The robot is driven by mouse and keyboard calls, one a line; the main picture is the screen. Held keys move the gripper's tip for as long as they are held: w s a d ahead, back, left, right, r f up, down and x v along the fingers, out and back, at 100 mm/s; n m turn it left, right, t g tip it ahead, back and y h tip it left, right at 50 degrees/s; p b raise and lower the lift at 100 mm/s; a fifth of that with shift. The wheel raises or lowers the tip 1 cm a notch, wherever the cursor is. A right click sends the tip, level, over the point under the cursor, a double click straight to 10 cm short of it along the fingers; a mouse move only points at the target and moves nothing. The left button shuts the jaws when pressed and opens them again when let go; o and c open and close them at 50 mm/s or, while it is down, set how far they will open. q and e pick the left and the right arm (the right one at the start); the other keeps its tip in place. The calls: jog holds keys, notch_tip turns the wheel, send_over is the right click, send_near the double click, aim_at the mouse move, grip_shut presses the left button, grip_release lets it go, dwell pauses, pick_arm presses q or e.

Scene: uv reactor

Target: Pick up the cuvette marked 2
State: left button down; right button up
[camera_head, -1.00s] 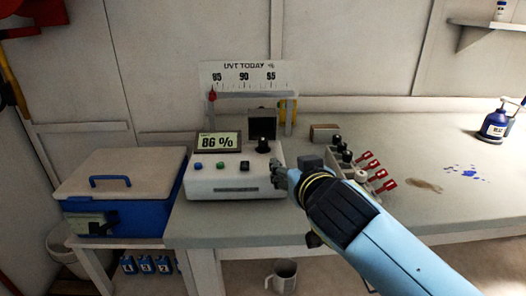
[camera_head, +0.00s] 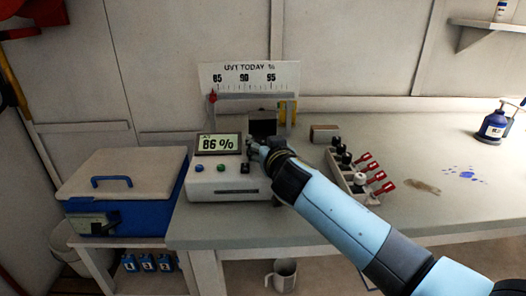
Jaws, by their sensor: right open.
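A small rack (camera_head: 366,196) stands on the bench to the right of the meter. It holds several dark-capped pieces that look like cuvettes (camera_head: 347,158), with red tags (camera_head: 380,176) beside them. I cannot read a number on any of them, so the cuvette marked 2 cannot be told apart. My right gripper (camera_head: 259,149) is open over the right part of the white meter (camera_head: 225,182), in front of its dark upright block (camera_head: 263,122). It partly hides the meter's top, and contact cannot be told. My left gripper is not in view.
The meter's display (camera_head: 219,143) reads 86 %. A blue cooler (camera_head: 124,190) stands left of the bench, with several numbered blue items (camera_head: 147,263) below. A small box (camera_head: 324,134) lies behind the rack. A blue bottle (camera_head: 494,126) and stains (camera_head: 465,173) are at right.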

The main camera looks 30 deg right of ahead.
jog(key=shift+c, duration=0.4)
grip_shut()
jog(key=shift+r, duration=0.15)
